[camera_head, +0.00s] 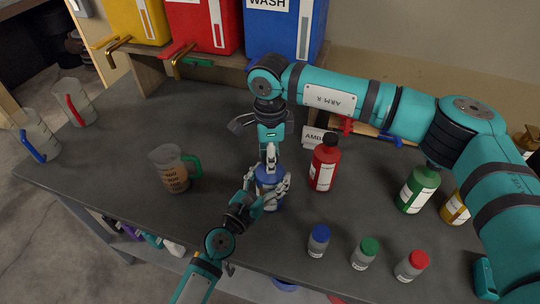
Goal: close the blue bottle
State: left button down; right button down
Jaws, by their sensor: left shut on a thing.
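The blue bottle (267,175) stands near the middle of the dark worktop. It is partly hidden by my grippers. My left gripper (271,188) comes in from below and is shut around the bottle's body. My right gripper (271,158) reaches down from above, its fingers pointing at the bottle's top. The fingers look close together over the top. I cannot make out a cap between them, or whether they touch the bottle.
A red bottle (325,164) stands close to the right. A green bottle (418,190) and a yellow bottle (455,208) are farther right. Small blue-capped (318,240), green-capped (364,254) and red-capped (411,265) bottles line the front. A green-handled jug (171,172) stands left. Drums (284,30) stand behind.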

jog(key=c, duration=0.8)
grip_release()
notch_tip(320, 180, up, 12)
jog(key=shift+r, duration=0.1)
pick_arm(q)
jog(key=shift+c, duration=0.3)
grip_release()
jog(key=shift+s, duration=0.1)
